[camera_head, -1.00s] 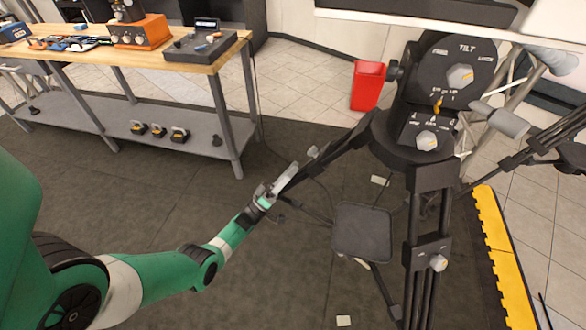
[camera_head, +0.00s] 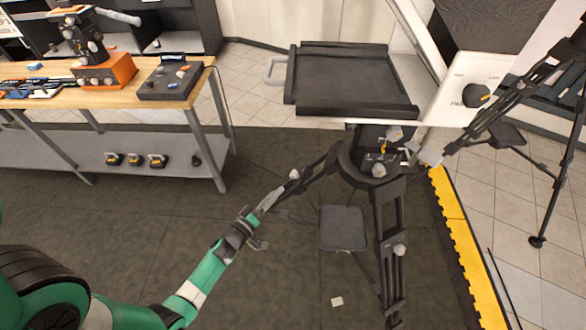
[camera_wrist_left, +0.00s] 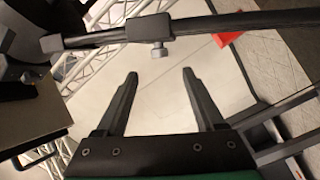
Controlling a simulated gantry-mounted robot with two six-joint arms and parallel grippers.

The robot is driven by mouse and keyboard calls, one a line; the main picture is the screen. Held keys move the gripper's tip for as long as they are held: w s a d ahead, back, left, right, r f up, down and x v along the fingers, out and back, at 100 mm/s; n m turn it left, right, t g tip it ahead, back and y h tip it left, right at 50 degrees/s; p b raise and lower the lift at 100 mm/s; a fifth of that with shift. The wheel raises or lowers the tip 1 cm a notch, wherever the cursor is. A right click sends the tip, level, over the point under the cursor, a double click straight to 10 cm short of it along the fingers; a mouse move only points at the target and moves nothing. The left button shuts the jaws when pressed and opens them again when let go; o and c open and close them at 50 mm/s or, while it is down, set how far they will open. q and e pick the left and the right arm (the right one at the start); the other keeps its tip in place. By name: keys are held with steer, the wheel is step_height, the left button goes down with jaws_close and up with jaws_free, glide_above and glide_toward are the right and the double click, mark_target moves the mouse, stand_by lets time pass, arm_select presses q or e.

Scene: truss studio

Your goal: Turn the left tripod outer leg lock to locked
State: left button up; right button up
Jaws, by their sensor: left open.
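The black tripod (camera_head: 370,165) stands right of centre in the head view. Its left leg (camera_head: 318,170) slants down left and carries a small pale lock knob (camera_head: 294,174). My left gripper (camera_head: 274,196) is just below-left of that knob, close to the leg. In the left wrist view my left gripper (camera_wrist_left: 160,73) is open and empty. The leg (camera_wrist_left: 200,27) crosses ahead of the fingertips, with the lock knob (camera_wrist_left: 158,51) roughly centred between them and apart from both. The knob's setting is too small to read. My right gripper is out of view.
Another pale knob (camera_head: 399,250) sits on the front leg, and a dark square pad (camera_head: 343,229) lies between the legs. A workbench (camera_head: 205,75) stands at left, yellow edging (camera_head: 455,235) at right. Dark floor is open between.

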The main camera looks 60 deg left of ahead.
mark_target(293, 173)
arm_select(q)
steer(key=b+x, duration=0.5)
steer(key=x, duration=0.6)
steer(key=shift+d, duration=0.1)
steer(key=shift+w, duration=0.25)
jaws_close()
